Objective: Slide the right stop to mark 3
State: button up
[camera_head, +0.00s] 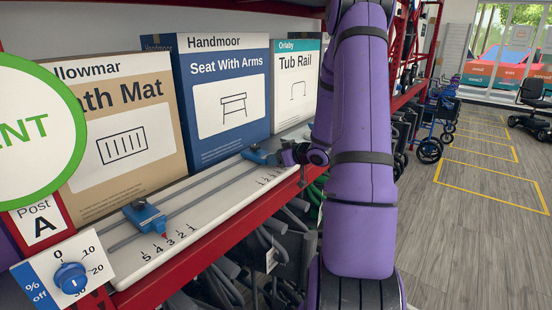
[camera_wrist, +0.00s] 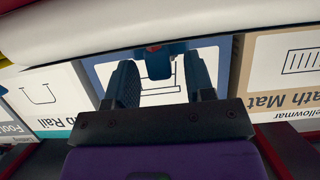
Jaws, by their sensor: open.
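The right stop (camera_head: 261,156) is a blue block on two grey rods over a white board (camera_head: 130,275), near the board's far end. In the wrist view the blue stop (camera_wrist: 158,65), with a red spot, shows between the open fingers of my gripper (camera_wrist: 162,75). Gaps show on both sides of it. In the head view my gripper (camera_head: 287,155) is beside the right stop, partly hidden by my purple arm. Small numbers starting 1, 2 stand in front of this stop; the higher marks and its pointer are not clear. The left stop (camera_head: 145,216) points near marks 3 and 4.
Boxes stand behind the rods: Bath Mat (camera_head: 120,140), Seat With Arms (camera_head: 225,100) and Tub Rail (camera_head: 296,85). A red shelf edge (camera_head: 200,252) runs along the front. A dial (camera_head: 71,278) sits at the near left. Open floor (camera_head: 470,220) lies to the right.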

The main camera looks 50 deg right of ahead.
aim_at(265, 173)
jog(key=shift+w+f, duration=0.15)
jog(key=shift+w, duration=0.15)
jog(key=shift+c, duration=0.5)
grip_shut()
jog(key=a, duration=0.6)
jog(key=shift+s, duration=0.25)
jog(key=shift+o, duration=0.5)
grip_release()
